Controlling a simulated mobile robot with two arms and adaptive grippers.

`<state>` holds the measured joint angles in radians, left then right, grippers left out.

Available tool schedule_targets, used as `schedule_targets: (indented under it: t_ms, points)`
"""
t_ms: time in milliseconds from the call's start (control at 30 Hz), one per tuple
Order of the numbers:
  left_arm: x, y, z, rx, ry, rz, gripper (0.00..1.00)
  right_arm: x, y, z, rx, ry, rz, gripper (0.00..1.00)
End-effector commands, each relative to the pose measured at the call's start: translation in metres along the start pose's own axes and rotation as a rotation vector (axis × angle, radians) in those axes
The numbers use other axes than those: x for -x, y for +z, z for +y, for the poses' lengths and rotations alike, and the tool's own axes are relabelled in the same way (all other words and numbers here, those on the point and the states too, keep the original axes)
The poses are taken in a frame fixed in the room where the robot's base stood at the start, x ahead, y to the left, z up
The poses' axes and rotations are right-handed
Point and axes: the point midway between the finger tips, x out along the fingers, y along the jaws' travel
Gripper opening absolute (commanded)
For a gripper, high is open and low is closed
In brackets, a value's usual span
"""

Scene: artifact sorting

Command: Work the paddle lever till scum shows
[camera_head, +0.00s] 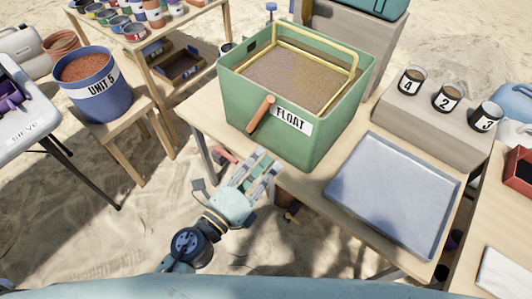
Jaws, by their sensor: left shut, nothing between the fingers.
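A green box labelled FLOAT (340,130) stands on a wooden table in the middle of the view. It holds brownish, speckled contents (290,80), and a yellow frame (352,62) sits at its rim. An orange-brown lever handle (261,114) sticks out from its front face, tilted, left of the label. My left gripper (266,163) is shut and empty, below the lever handle and in front of the box, apart from the handle. My right gripper is not in view.
A grey metal tray (375,190) lies to the right of the box. Numbered cups (447,97) stand on a block behind it. A blue UNIT 5 bucket (88,90) is on a stool at left. Shelves with paint-like cans (135,32) are behind.

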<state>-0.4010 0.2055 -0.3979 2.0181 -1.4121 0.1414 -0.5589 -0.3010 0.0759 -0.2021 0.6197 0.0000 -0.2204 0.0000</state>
Motion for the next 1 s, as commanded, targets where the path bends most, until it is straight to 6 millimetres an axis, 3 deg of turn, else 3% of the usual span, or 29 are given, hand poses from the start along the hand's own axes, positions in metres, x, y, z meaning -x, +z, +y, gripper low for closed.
schedule_targets:
  t_ms: [100, 367, 600, 1000]
  points:
    - [-0.028, 0.003, -0.005, 0.001, -0.003, -0.003, 0.0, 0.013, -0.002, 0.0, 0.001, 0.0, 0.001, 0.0]
    - [-0.082, 0.002, -0.004, 0.004, -0.003, -0.002, 0.0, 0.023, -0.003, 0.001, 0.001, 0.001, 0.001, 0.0]
    - [-0.086, 0.034, -0.002, 0.003, 0.0, -0.001, 0.0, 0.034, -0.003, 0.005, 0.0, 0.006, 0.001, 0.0]
    - [-0.087, 0.04, 0.0, 0.004, 0.0, -0.001, 0.0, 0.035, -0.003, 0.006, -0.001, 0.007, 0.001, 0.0]
